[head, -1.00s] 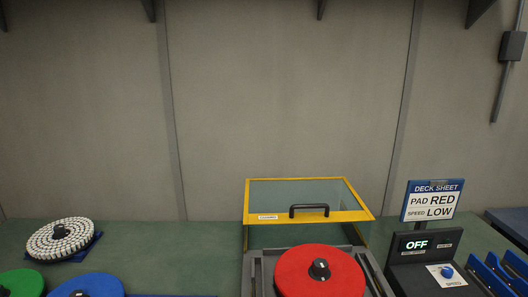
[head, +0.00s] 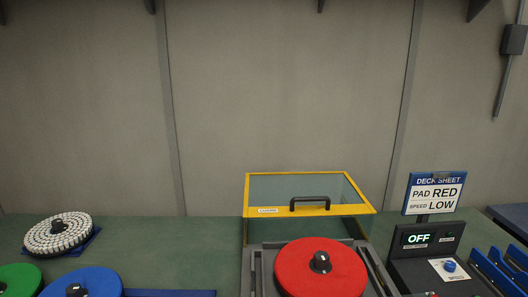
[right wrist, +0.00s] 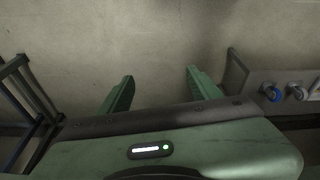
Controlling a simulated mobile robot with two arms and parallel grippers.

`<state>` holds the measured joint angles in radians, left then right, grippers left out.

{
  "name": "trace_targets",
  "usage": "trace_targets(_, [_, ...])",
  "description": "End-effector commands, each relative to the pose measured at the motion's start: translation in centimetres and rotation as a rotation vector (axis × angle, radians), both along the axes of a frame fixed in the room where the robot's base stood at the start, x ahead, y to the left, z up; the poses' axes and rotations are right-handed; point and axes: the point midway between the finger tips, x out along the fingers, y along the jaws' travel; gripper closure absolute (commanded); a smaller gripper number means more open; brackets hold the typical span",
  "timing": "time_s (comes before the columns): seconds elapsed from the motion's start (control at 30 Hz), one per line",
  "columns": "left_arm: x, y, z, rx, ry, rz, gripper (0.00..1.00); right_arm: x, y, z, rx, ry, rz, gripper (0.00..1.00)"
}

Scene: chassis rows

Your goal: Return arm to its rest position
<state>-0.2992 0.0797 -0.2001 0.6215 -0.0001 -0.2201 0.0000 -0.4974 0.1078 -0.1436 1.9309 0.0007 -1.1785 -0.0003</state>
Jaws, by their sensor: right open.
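My right gripper (right wrist: 158,82) shows in the right wrist view with its two green fingers spread apart and nothing between them. It faces a plain pale surface. Neither gripper shows in the head view, and my left gripper is in no view. In the head view a red pad (head: 320,268) with a black knob lies in the grey frame in front of the yellow-framed clear cover (head: 310,209). The deck sheet (head: 435,193) reads PAD RED, SPEED LOW. The control box (head: 418,238) shows OFF.
A white segmented pad (head: 46,238), a green pad (head: 20,279) and a blue pad (head: 97,281) lie at the left on the green bench (head: 170,250). Blue racks (head: 497,268) stand at the right. In the right wrist view, a dark frame (right wrist: 18,90) is at the left and knobs (right wrist: 272,92) at the right.

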Motion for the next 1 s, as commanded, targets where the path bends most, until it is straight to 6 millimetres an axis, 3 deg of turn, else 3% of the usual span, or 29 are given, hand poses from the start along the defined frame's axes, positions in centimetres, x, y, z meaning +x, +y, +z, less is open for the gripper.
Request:
trace_targets(0.03, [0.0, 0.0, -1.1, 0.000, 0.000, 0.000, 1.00, -0.6, 0.0, -3.9, -0.002, 0.020, 0.002, 0.37])
trace_targets(0.2, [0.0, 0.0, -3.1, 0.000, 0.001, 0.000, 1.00, -3.8, -0.5, -15.0, -0.007, 0.061, 0.010, 0.37])
trace_targets(0.4, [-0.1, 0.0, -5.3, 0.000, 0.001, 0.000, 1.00, -10.3, -1.5, -25.9, -0.014, 0.108, 0.020, 0.37])
trace_targets(0.5, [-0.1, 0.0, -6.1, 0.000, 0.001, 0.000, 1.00, -13.9, -2.2, -29.6, -0.017, 0.128, 0.025, 0.37])
trace_targets(0.6, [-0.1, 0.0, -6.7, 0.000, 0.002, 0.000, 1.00, -16.8, -2.7, -31.9, -0.019, 0.142, 0.029, 0.37])
trace_targets(0.73, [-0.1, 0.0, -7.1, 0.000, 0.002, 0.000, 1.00, -19.1, -3.2, -33.2, -0.021, 0.151, 0.033, 0.37])
trace_targets(1.0, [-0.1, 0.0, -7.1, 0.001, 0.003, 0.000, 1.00, -19.8, -3.4, -33.5, -0.021, 0.153, 0.034, 0.37])
